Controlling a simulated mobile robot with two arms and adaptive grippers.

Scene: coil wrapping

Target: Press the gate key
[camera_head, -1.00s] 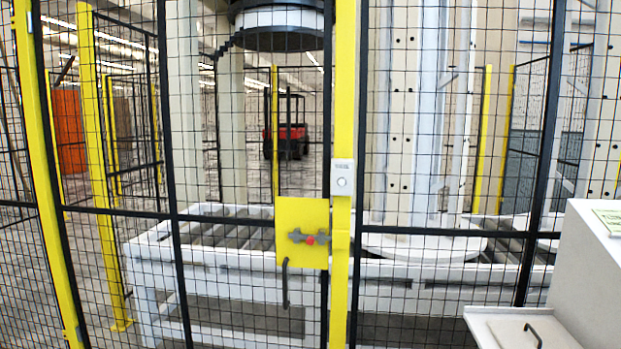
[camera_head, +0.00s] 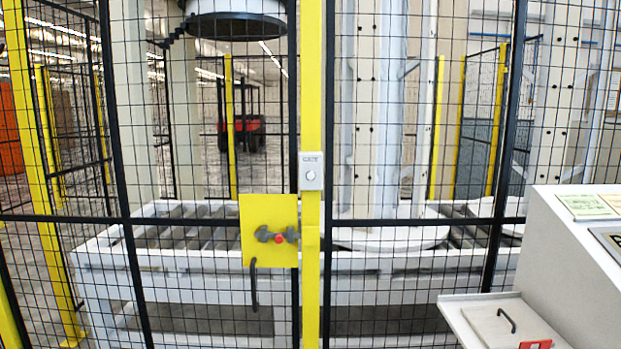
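A small grey box with a round white button (camera_head: 311,172) is fixed on the yellow gate post, a little above the middle of the picture. Left of the post, a yellow lock plate (camera_head: 268,218) carries a grey latch with a red knob (camera_head: 292,236). A black curved handle (camera_head: 254,284) hangs below the plate. The black mesh gate (camera_head: 215,120) looks shut against the post. Which part is the gate key is not marked. Neither of my grippers shows.
A light grey console (camera_head: 590,265) with paper labels and a shelf (camera_head: 500,322) stands at the right front. Behind the mesh are a white roller conveyor (camera_head: 180,262), a round turntable (camera_head: 388,238) and a red vehicle (camera_head: 243,133).

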